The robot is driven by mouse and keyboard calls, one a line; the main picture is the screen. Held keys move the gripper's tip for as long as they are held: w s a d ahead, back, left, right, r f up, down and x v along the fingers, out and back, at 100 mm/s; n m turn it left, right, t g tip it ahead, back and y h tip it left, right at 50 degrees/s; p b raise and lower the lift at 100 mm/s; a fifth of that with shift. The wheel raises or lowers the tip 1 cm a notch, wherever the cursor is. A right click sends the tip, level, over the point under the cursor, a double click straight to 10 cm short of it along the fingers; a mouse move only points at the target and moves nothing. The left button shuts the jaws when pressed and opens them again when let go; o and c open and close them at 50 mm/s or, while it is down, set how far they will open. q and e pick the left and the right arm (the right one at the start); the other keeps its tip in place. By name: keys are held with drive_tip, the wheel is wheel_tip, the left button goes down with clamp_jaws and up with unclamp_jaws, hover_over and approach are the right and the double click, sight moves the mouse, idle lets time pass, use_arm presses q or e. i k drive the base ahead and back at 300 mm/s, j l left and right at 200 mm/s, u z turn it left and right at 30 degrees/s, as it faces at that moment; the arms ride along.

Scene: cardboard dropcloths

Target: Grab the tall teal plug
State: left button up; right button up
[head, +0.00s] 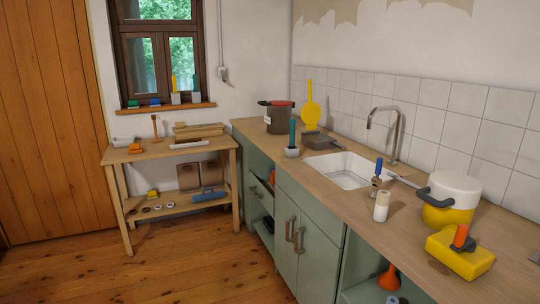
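The tall teal plug (292,133) stands upright in a small pale grey holder (291,152) on the wooden counter. It is left of the sink, near the counter's front edge. Its lower end is hidden in the holder. Neither of my grippers shows in the head view.
A dark pot (279,118) and a dark grey rack or pan (318,141) stand behind and right of the plug. The sink (345,170) lies to its right. The cabinet (300,235) below has open sections. Bare floor (200,260) lies in front.

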sight(292, 120)
drive_tip(key=i+j+z, duration=0.3)
drive_tip(key=i, duration=0.2)
drive_tip(key=i+j, duration=0.25)
drive_tip(key=i, duration=0.2)
drive_tip(key=i+j, duration=0.3)
drive_tip(key=i, duration=0.15)
drive_tip(key=i+j, duration=0.25)
drive_tip(key=i, duration=0.25)
drive_tip(key=i+j, duration=0.3)
drive_tip(key=i, duration=0.15)
drive_tip(key=u, duration=0.05)
